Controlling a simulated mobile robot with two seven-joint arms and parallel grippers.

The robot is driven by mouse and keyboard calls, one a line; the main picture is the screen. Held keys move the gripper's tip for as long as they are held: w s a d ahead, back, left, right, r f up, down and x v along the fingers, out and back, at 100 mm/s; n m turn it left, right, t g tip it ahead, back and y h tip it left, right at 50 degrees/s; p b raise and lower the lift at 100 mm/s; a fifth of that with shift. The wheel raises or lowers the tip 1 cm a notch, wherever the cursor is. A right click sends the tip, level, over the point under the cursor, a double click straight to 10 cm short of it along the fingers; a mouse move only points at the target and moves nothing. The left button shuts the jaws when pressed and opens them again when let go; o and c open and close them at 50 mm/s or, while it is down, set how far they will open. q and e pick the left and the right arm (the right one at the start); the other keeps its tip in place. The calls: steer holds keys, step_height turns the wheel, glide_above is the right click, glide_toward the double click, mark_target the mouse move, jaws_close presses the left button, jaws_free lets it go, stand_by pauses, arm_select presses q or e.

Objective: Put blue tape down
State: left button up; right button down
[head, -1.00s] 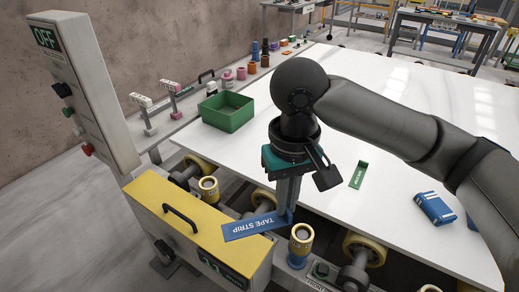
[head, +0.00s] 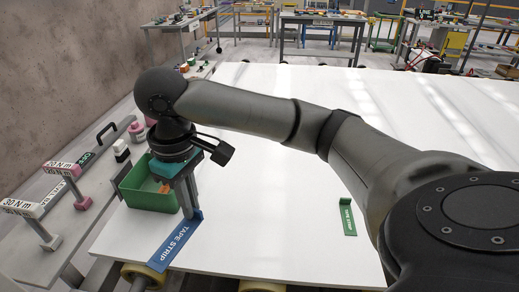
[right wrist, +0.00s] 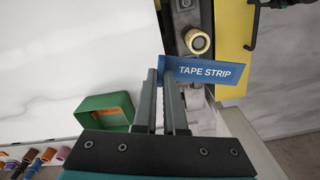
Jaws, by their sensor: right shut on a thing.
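The blue tape strip (head: 175,243), lettered TAPE STRIP, is held at one end by my right gripper (head: 192,212). The strip appears in front of the near left corner of the white slab (head: 270,190); its exact height above it I cannot tell. In the right wrist view the gripper (right wrist: 163,76) is shut on the strip's end, and the blue tape strip (right wrist: 212,72) sticks out to the right, near a yellow roller (right wrist: 198,41) beyond the slab's edge. My left gripper is not in view.
A green bin (head: 140,198) stands just left of the gripper, with something orange inside. A green tape strip (head: 348,218) is on the slab to the right. The slab's middle is clear.

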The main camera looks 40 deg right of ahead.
steer(key=w+d+n, duration=0.4)
steer(key=n, duration=0.1)
steer(key=n+b, duration=0.2)
steer(key=n, duration=1.4)
glide_above(245, 206)
steer(key=f, duration=0.1)
steer(key=shift+n, duration=0.3)
step_height(245, 206, down, 14)
steer(key=b, duration=0.4)
steer(key=shift+f, duration=0.2)
step_height(245, 206, down, 5)
steer(key=shift+f+b, duration=0.1)
steer(key=shift+b, duration=0.65)
steer(key=shift+f, duration=0.2)
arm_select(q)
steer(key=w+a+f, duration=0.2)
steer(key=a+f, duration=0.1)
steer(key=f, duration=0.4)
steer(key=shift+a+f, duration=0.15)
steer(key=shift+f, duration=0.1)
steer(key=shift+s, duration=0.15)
